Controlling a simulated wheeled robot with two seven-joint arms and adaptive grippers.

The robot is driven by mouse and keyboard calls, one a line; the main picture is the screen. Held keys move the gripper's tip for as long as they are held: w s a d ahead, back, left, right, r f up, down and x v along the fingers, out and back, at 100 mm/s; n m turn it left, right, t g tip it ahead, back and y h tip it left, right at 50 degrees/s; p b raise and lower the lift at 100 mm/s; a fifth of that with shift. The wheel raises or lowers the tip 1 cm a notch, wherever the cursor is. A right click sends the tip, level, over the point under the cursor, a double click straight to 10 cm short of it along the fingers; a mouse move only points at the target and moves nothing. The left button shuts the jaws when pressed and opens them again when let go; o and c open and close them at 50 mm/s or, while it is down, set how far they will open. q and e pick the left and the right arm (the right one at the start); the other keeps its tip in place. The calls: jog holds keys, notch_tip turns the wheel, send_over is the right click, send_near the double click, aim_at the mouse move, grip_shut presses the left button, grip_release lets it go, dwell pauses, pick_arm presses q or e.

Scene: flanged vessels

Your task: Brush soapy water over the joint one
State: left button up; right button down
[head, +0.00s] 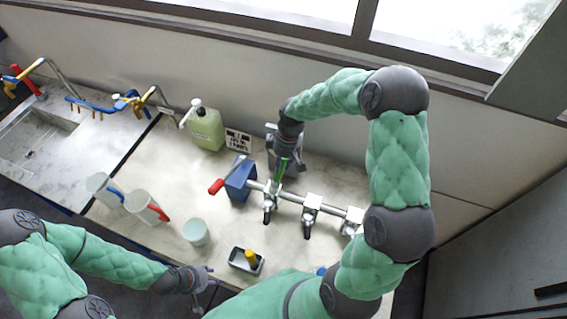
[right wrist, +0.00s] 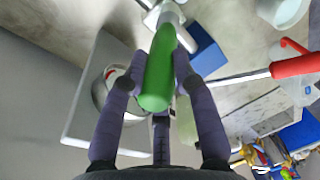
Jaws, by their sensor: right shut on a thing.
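My right gripper (head: 287,158) is shut on a green-handled brush (right wrist: 158,75), whose green handle sits between the two fingers in the right wrist view. The brush points down at the near-left end of a metal pipe run (head: 290,196), close to its first fitting (head: 268,199). I cannot tell whether the bristles touch it. Two more fittings, a middle one (head: 311,212) and a right one (head: 352,219), follow along the pipe. A pale cup (head: 196,232) stands in front on the bench. My left gripper (head: 203,280) is low at the bench's front edge; its fingers are too small to read.
A blue block (head: 240,180) with a red-handled lever (head: 216,187) stands at the pipe's left end. Behind are a soap bottle (head: 206,128) and a small sign (head: 238,140). Two jugs stand left; a dark tray (head: 235,263) holds a yellow item. A sink is far left.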

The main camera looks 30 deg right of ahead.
jog(key=shift+w+a+f, duration=0.1)
jog(key=shift+w+a, duration=0.25)
jog(key=shift+w, duration=0.1)
jog(key=shift+w+a+r, duration=0.1)
jog(key=shift+w+r, duration=0.05)
jog(key=shift+r, duration=0.2)
notch_tip(320, 180, up, 4)
jog(key=shift+f+p, duration=0.1)
jog(key=shift+p, duration=1)
notch_tip(320, 180, up, 2)
jog(key=shift+r+p, duration=0.15)
jog(key=shift+p, duration=0.55)
jog(key=shift+r+p, duration=0.35)
jog(key=shift+r, duration=0.35)
